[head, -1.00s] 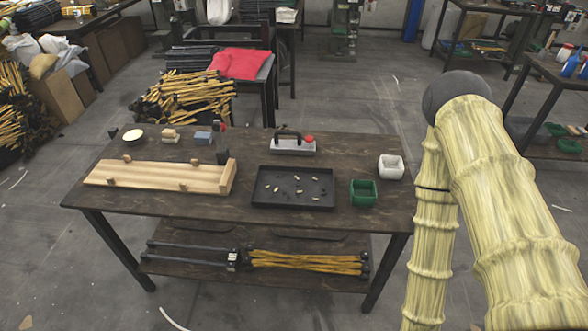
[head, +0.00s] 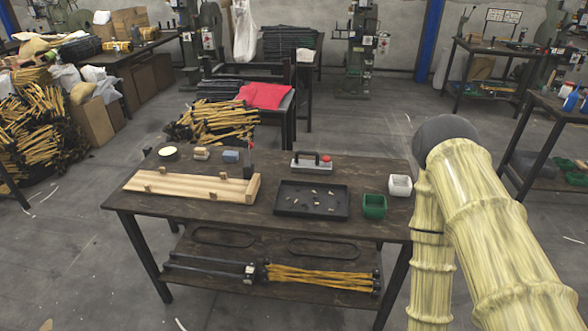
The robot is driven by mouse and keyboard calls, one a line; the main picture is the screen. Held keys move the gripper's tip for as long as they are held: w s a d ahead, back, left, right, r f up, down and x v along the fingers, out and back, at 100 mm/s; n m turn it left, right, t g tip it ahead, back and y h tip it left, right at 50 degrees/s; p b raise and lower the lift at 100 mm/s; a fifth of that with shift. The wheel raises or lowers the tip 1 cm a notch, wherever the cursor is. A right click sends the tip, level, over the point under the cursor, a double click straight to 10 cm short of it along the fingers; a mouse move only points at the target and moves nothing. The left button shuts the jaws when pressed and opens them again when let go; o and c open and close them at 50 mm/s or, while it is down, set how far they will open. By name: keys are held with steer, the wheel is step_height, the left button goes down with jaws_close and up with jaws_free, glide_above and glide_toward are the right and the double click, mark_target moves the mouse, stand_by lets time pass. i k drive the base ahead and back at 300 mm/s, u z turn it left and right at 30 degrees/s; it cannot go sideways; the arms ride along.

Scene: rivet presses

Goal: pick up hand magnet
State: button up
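The hand magnet (head: 312,166) appears to be the light grey block with a black handle on top and a red knob at its right end. It sits on the dark wooden table (head: 280,217), near the back edge, behind a black tray. Nothing holds it. My arm, in a pale yellow ribbed sleeve, shows at the right of the head view, in front of and to the right of the table. My gripper is not in view.
The black tray (head: 286,208) holds several small brass-coloured pieces. A green bin (head: 374,206) and a white bin (head: 400,186) stand to its right. A wooden fixture (head: 192,187) lies on the left.

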mark_target(298, 164)
steer(key=u, duration=1.7)
steer(key=i, duration=1.2)
steer(key=z, duration=0.85)
